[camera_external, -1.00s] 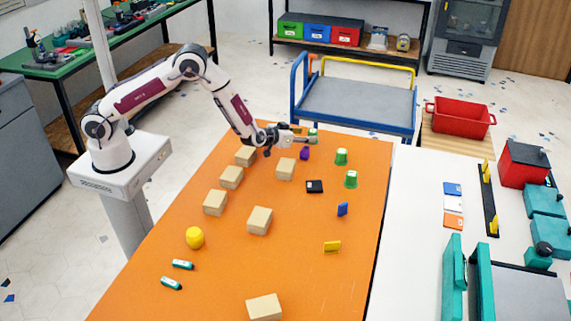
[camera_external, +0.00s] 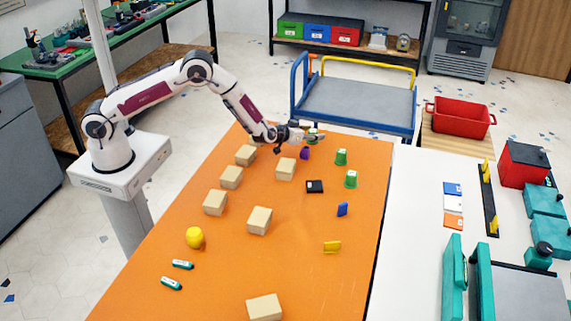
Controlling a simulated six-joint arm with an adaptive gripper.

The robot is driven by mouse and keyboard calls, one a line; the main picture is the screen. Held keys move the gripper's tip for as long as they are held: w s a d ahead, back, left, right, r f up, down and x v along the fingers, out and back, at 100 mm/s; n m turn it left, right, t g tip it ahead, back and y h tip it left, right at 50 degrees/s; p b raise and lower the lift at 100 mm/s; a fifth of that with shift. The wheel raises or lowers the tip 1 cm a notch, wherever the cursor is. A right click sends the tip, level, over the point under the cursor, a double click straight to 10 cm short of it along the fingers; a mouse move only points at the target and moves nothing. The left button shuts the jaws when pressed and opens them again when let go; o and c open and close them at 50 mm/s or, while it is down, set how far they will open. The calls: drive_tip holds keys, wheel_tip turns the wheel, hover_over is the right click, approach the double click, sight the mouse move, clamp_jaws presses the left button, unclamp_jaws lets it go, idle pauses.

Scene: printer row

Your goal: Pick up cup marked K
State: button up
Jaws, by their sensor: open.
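Three green cups stand towards the far right part of the orange table (camera_external: 290,270). One green cup (camera_external: 341,157) and another green cup (camera_external: 351,179) stand clear of my arm. A third green cup (camera_external: 313,134) is at the far edge, partly hidden by my gripper. The letters on the cups are too small to read, so I cannot tell which is K. My gripper (camera_external: 312,137) is open, close to the far cup. I cannot tell whether the cup is between its fingers.
A purple block (camera_external: 305,153) lies just below my gripper. Several wooden blocks, among them one near block (camera_external: 285,169), stand to the left. A black item (camera_external: 314,187), a blue block (camera_external: 342,209) and a yellow block (camera_external: 332,247) lie nearer.

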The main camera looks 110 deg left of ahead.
sight(313, 131)
idle(0.5)
drive_tip(key=c, duration=1.1)
drive_tip(key=shift+r, duration=0.1)
drive_tip(key=shift+r, duration=4.9)
